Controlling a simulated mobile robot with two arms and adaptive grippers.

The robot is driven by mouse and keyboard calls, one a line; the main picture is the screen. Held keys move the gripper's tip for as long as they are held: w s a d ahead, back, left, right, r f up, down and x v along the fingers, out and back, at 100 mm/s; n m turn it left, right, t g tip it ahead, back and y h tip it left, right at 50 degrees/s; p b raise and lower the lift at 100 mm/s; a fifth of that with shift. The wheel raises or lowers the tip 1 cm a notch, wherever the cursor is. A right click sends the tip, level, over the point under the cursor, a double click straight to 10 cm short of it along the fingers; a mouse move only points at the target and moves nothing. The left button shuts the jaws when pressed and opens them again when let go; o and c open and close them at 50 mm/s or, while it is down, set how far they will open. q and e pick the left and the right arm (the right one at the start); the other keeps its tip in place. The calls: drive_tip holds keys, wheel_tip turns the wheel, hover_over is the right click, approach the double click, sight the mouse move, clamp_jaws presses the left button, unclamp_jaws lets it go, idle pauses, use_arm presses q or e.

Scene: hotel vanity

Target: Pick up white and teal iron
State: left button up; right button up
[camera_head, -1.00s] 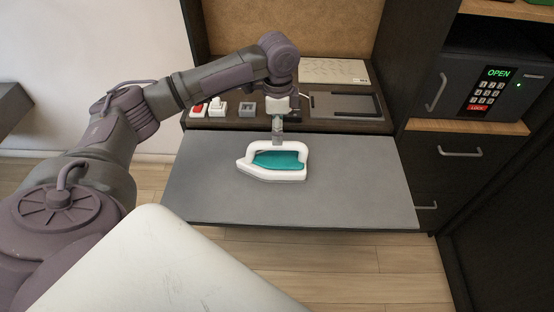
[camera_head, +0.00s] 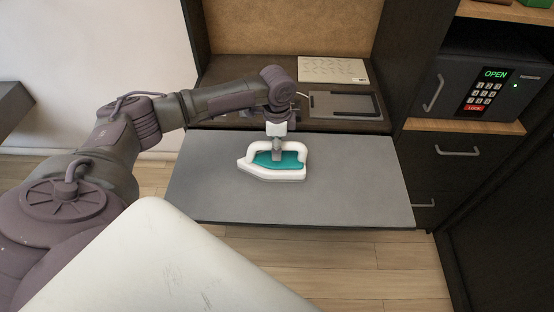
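The white and teal iron (camera_head: 272,172) lies on the grey pull-out board (camera_head: 210,190), its pointed end toward the left and its white handle on top. My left gripper (camera_head: 277,156) points straight down at the iron's handle from above. Its fingers overlap the middle of the handle in the picture. The fingers are small here, and I cannot tell whether they are open or shut around the handle. My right gripper is not in view.
A dark tray (camera_head: 343,106) and a light patterned panel (camera_head: 332,70) are on the shelf behind the board. A safe (camera_head: 485,88) with a keypad reading OPEN stands at the right. The board around the iron is clear.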

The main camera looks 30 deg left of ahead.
use_arm(q)
clamp_jaws()
drive_tip(key=shift+w+r, duration=0.1)
drive_tip(key=shift+r, duration=0.1)
drive_tip(key=shift+r+b, duration=0.3)
drive_tip(key=shift+r, duration=0.2)
wheel_tip(320, 180, up, 3)
drive_tip(key=shift+f+b, duration=0.1)
drive_tip(key=shift+b, duration=0.35)
drive_tip(key=s+d+r+p, duration=0.3)
drive_tip(key=s+r+p, duration=0.1)
drive_tip(key=s+r, duration=0.7)
drive_tip(key=shift+s, duration=0.15)
idle(0.4)
